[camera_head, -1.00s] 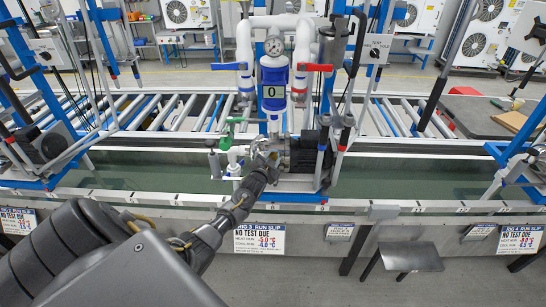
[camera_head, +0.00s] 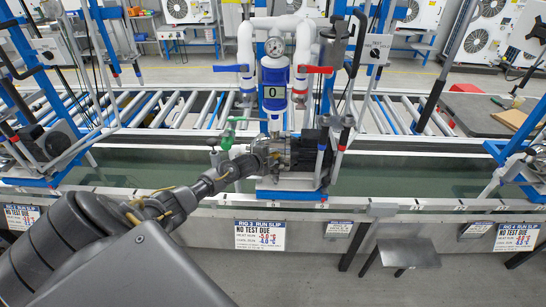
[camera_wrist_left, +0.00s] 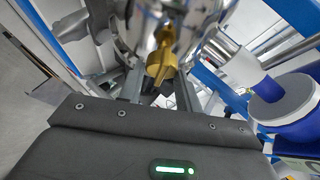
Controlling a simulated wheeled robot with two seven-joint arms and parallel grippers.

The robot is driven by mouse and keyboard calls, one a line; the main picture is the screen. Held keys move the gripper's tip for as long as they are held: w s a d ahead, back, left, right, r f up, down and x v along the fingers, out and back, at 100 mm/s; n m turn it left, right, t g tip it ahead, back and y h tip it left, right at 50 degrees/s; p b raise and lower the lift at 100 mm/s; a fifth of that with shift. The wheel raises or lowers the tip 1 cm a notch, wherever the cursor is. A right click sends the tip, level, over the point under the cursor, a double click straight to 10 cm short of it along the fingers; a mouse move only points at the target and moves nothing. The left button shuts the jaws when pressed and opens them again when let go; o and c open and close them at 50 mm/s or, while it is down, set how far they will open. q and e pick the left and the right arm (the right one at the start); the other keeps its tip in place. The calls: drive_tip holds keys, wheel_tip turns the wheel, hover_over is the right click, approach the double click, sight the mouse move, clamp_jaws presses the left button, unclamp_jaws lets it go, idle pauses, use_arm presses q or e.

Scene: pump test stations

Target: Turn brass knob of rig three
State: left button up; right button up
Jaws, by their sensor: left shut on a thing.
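The brass knob (camera_wrist_left: 161,62) shows in the left wrist view, in front of a shiny metal pump body (camera_wrist_left: 178,22). My left gripper (camera_wrist_left: 160,90) is shut on it, one finger on each side. In the head view my left gripper (camera_head: 258,154) reaches in from the left to the lower front of rig three's pump (camera_head: 300,152). The gripper hides the knob there. The rig three slip (camera_head: 260,235) hangs below on the front rail. My right gripper is not in view.
A green-handled valve (camera_head: 228,136) stands just left of my gripper. Above are a blue filter housing (camera_head: 274,78), a gauge (camera_head: 274,46) and red (camera_head: 318,70) and blue (camera_head: 228,67) levers. A metal stool (camera_head: 408,252) stands at the front right.

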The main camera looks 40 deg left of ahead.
use_arm(q)
drive_tip(key=shift+m, duration=0.4)
drive_tip(key=o, duration=1)
drive_tip(key=v, duration=0.3)
drive_tip(key=b+v, duration=0.1)
drive_tip(key=v, duration=0.6)
drive_tip(key=shift+s+r+b, duration=0.2)
drive_tip(key=shift+r+b, duration=0.2)
